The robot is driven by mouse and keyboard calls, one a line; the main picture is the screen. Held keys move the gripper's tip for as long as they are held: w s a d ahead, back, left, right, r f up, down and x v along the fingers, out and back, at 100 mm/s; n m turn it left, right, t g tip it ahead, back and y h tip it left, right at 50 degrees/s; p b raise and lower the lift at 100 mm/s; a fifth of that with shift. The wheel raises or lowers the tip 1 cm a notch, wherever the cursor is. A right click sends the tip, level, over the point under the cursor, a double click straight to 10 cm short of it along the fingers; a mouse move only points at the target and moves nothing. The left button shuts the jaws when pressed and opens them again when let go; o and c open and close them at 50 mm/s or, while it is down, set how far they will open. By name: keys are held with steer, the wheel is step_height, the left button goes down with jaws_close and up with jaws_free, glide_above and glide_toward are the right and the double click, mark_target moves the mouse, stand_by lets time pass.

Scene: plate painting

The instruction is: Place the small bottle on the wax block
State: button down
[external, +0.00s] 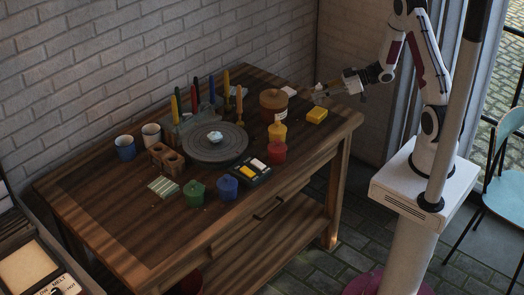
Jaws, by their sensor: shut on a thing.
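My gripper (322,91) reaches in from the right, over the back right part of the table. It is shut on a small pale thing, which I take to be the small bottle (318,87); it is tiny here and partly hidden by the fingers. A yellow block (317,116), which looks like the wax block, lies on the table near the right edge. In the picture, the bottle is just above the yellow block and apart from it.
A brown lidded jar (273,105), a yellow pot (277,132) and a red pot (277,152) stand left of the block. A small pale piece (288,90) lies behind the jar. A grey turntable (215,143) is farther left. The table's front left is clear.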

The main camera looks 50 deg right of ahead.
mark_target(315, 103)
steer(key=shift+f, duration=1.9)
steer(key=shift+f, duration=0.1)
steer(key=c, duration=1.8)
jaws_free()
steer(key=shift+v, duration=6.05)
steer(key=shift+a, duration=0.1)
